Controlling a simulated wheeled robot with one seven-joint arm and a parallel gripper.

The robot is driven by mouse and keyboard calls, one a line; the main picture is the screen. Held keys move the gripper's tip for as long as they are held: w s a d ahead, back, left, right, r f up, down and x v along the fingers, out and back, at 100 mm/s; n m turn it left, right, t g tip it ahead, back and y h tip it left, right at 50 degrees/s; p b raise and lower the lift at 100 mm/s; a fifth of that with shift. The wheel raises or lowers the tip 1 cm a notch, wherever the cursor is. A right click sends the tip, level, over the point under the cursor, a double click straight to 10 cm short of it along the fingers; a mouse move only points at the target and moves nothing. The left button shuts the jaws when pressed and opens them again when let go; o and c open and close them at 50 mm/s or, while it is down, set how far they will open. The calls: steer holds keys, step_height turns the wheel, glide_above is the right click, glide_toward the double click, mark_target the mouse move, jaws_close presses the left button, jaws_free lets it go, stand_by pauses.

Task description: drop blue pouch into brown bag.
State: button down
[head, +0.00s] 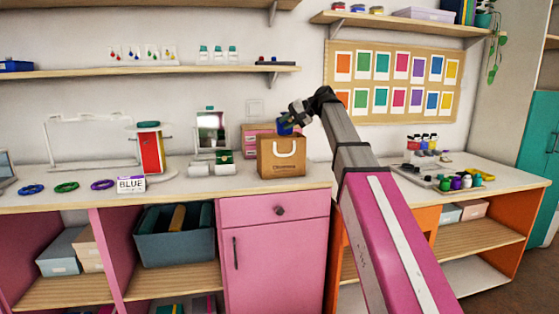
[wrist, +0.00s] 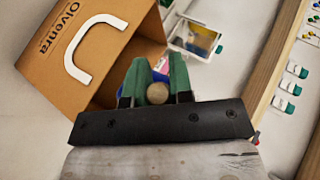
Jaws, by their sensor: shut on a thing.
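The brown paper bag (head: 281,157) stands upright on the counter in the head view, with a white handle on its front. In the wrist view the bag (wrist: 58,66) is at the upper left, its open top beside and below my fingers. My gripper (head: 290,119) is over the bag's top in the head view. Its green fingers (wrist: 160,80) are shut on the blue pouch (head: 284,128). In the wrist view the pouch is mostly hidden by the fingers, and a round beige thing shows between them.
A pink box (head: 258,130) is behind the bag. A mirror stand (head: 211,130) and small white boxes stand to its left, with a "BLUE" sign (head: 131,184) farther left. Paint bottles (head: 457,183) are at the right. A shelf (head: 150,71) hangs above.

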steer(key=c, duration=0.9)
jaws_free()
steer(key=shift+d+r, duration=0.1)
steer(key=v, duration=1)
steer(key=shift+s+d+r, duration=0.1)
steer(key=shift+d+r, duration=0.05)
steer(key=shift+d, duration=0.1)
